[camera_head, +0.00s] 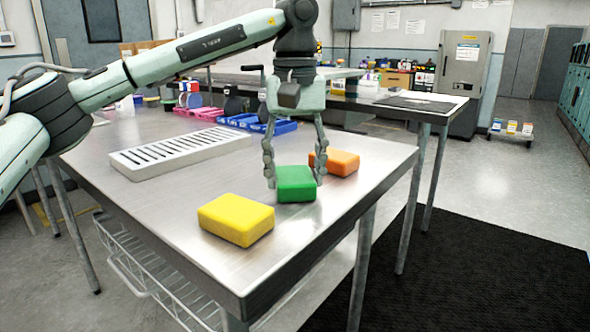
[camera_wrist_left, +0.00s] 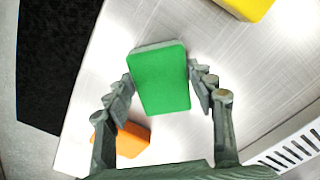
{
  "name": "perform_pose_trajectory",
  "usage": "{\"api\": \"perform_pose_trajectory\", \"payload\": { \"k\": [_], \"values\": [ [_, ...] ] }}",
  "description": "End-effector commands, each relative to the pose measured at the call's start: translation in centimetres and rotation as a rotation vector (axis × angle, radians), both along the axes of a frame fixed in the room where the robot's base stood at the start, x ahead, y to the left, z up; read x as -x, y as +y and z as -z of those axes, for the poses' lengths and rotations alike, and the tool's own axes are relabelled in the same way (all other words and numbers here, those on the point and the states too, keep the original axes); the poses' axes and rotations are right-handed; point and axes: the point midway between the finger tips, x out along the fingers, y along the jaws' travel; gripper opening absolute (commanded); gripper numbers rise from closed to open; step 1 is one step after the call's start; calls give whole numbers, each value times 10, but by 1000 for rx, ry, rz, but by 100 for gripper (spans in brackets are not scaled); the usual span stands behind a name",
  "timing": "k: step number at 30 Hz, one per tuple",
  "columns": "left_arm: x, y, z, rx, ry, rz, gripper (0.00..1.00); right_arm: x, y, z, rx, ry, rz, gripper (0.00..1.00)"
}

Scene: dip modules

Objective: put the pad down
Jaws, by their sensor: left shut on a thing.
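The green pad (camera_head: 296,186) is between the two fingers of my left gripper (camera_head: 295,180), which is shut on it. It is low over the metal table; I cannot tell whether its underside touches the surface. In the left wrist view the green pad (camera_wrist_left: 160,80) shows face-on, with a finger of my left gripper (camera_wrist_left: 162,82) on each side. The yellow pad (camera_head: 237,220) lies nearer the table's front corner. The orange pad (camera_head: 339,162) lies just behind and right of the green one. My right gripper is not in view.
A white slotted rack (camera_head: 182,154) lies on the table (camera_head: 180,205) to the left. Blue bins (camera_head: 262,125) and pink bins (camera_head: 205,112) stand at the back. Bare tabletop shows between the rack and the yellow pad. The table's right edge is close to the pads.

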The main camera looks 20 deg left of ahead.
Motion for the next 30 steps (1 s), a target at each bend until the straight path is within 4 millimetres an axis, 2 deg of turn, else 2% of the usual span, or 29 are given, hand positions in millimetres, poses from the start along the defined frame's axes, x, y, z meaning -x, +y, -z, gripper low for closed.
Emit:
{"api": "perform_pose_trajectory", "payload": {
  "k": [8,9,13,23,26,30],
  "values": [
    [0,0,4,0,1,0,32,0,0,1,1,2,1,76],
    [0,0,3,0,0,0,60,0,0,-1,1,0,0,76],
    [0,0,2,0,0,0,76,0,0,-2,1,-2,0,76],
    [0,0,-1,0,-1,0,76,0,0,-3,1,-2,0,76],
    [-1,0,-9,1,-3,-1,76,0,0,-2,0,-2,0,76],
    [0,-1,-35,2,-4,-1,76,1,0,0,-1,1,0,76]
  ]
}}
